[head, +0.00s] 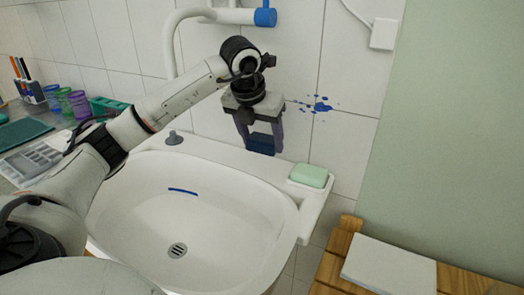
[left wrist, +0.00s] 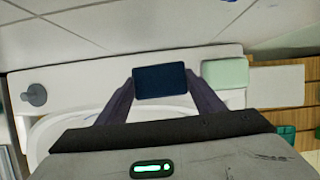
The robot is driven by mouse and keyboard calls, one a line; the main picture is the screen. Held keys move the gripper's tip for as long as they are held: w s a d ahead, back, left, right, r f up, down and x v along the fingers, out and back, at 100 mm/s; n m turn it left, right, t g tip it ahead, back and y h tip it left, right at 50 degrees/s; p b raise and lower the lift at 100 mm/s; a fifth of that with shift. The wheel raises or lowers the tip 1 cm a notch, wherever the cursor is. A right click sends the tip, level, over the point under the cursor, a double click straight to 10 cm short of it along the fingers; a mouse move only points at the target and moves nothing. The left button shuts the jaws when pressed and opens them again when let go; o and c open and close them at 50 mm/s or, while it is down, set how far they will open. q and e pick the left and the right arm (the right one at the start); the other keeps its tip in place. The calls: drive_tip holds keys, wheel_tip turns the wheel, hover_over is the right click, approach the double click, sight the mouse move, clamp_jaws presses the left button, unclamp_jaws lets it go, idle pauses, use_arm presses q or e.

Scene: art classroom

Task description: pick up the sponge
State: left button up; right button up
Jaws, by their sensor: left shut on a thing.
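My left gripper (head: 260,135) is over the back ledge of the white sink, with its fingers pointing down. It is shut on a dark blue block, which I take to be the sponge (head: 260,145). In the left wrist view the sponge (left wrist: 160,81) sits between the two finger ends (left wrist: 160,85), with its broad face to the camera. It appears raised above the ledge, though the exact gap is hard to judge. My right gripper does not show.
A pale green bar (head: 308,176) lies on the sink's right corner. The white sink (head: 140,225) has a blue streak and a drain. A grey knob (head: 173,138) stands on the ledge. Blue paint marks the tiled wall. A pale slab (head: 388,268) lies on a wooden surface at right.

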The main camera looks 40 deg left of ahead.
use_arm(q)
drive_tip(key=s+d+b, duration=0.2)
drive_tip(key=s+d, duration=0.1)
drive_tip(key=s, duration=0.6)
drive_tip(key=s+d+r+b, duration=0.1)
drive_tip(key=s+d+b, duration=0.1)
drive_tip(key=s, duration=0.7)
drive_tip(key=shift+s+d+r+b, duration=0.15)
drive_tip(key=shift+s+d+b, duration=0.25)
drive_tip(key=shift+d, duration=0.1)
